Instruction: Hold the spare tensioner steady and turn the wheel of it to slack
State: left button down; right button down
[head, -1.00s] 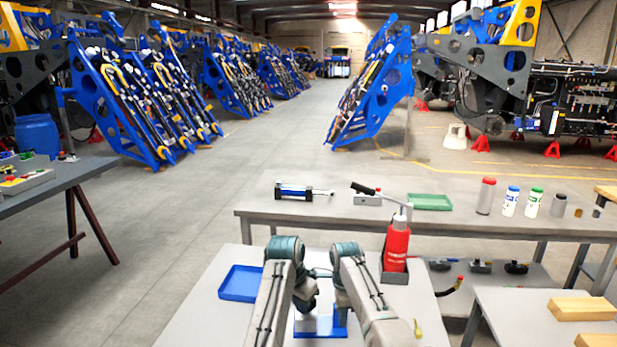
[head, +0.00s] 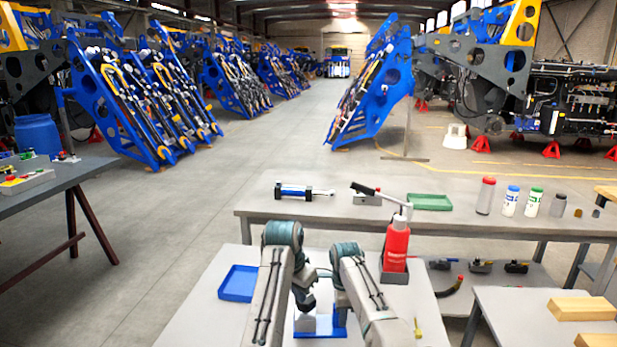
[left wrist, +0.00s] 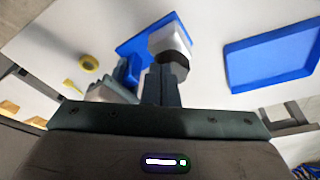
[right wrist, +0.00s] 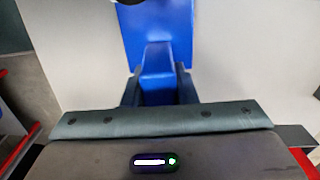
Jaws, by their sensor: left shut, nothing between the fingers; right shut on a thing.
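The spare tensioner's blue base (head: 326,328) lies on the near bench, partly hidden by my arms in the head view. In the right wrist view my right gripper (right wrist: 157,88) is shut on an upright blue block of the tensioner (right wrist: 157,60), with a finger on each side. In the left wrist view my left gripper (left wrist: 163,78) is shut and empty. Its tips point at a pale, faceted wheel with a dark rim (left wrist: 168,42), over the blue base. I cannot tell whether they touch the wheel.
A blue tray (head: 238,283) lies left of the tensioner. A red bottle (head: 397,245) stands in a grey holder at the right. A yellow ring-shaped item (left wrist: 89,62) lies on the bench. The bench behind holds a green tray (head: 430,202) and several containers.

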pick_arm(q)
jog(key=shift+r, duration=0.85)
jog(key=shift+a, duration=0.1)
notch_tip(320, 180, down, 6)
jog(key=w+a, duration=0.2)
jog(key=shift+w+a, duration=0.2)
jog(key=shift+a, duration=0.05)
jog(key=shift+w+d, duration=0.15)
jog(key=shift+d, duration=0.1)
dwell(0.6)
